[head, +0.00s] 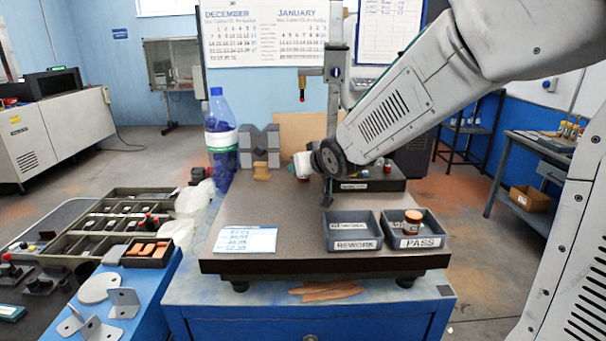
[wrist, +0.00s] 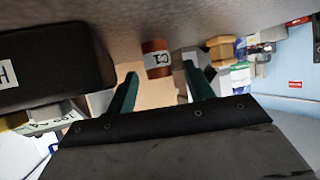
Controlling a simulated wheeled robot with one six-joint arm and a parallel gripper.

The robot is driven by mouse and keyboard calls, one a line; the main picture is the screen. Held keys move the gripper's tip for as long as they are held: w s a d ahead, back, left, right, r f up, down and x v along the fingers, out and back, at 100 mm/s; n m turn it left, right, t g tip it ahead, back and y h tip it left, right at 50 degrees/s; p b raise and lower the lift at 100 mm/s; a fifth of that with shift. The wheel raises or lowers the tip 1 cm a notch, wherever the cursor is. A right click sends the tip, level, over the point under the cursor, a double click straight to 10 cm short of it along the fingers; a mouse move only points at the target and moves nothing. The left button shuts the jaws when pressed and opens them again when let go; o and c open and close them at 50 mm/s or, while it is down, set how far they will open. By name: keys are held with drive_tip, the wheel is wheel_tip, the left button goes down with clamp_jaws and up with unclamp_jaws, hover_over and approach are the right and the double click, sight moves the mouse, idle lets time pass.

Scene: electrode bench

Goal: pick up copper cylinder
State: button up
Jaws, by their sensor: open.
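A copper cylinder (wrist: 156,52) with a pale label marked "C1" stands on the dark stone plate (wrist: 200,15) in the wrist view, which looks upside down. My gripper (wrist: 160,84) is open, its two dark green fingers apart. The cylinder appears in the gap between the fingertips and just beyond them; I see no contact. In the head view my wrist hides the fingers, and I cannot make out this cylinder there. Another copper-coloured cylinder with a white band (head: 413,218) is in the PASS tray (head: 418,243).
A dark labelled block (wrist: 60,65) stands close to one finger; it also shows in the head view (head: 385,184). A brass-coloured block (wrist: 222,48) stands on the other side. The REWORK tray (head: 354,244), a card (head: 246,240) and a blue-capped bottle (head: 221,140) are nearby. The plate's middle is clear.

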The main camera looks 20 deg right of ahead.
clamp_jaws()
drive_tip(key=shift+r, duration=0.15)
